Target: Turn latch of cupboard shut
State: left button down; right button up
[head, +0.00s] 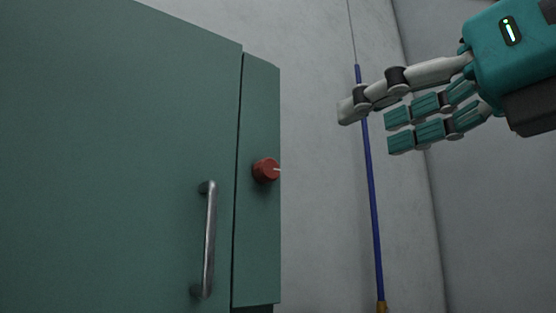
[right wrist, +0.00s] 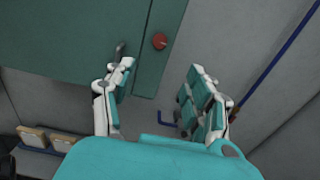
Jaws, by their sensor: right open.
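The green cupboard (head: 110,160) fills the left of the head view. Its door has a metal bar handle (head: 208,240) near the right edge. The red round latch knob (head: 265,170) sits on the narrow green strip right of the door, with a pale mark pointing right. The knob also shows at the top of the right wrist view (right wrist: 160,41). My right gripper (head: 368,124) is at the upper right, apart from the knob and to its right. In the right wrist view its fingers (right wrist: 162,80) are spread and empty. My left gripper is not in view.
A blue pole (head: 371,190) stands against the grey wall (head: 318,60), behind my right fingers in the head view. Light brown blocks (right wrist: 48,137) lie at the lower left of the right wrist view. The space between gripper and knob looks clear.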

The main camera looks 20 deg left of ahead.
aim_at(272, 168)
jog(key=p+x, duration=0.7)
jog(key=x, duration=0.9)
jog(key=shift+w+r, duration=0.1)
jog(key=shift+w, duration=0.05)
jog(key=shift+w+a, duration=0.3)
jog(key=shift+a, duration=0.2)
grip_shut()
jog(key=shift+d, duration=0.1)
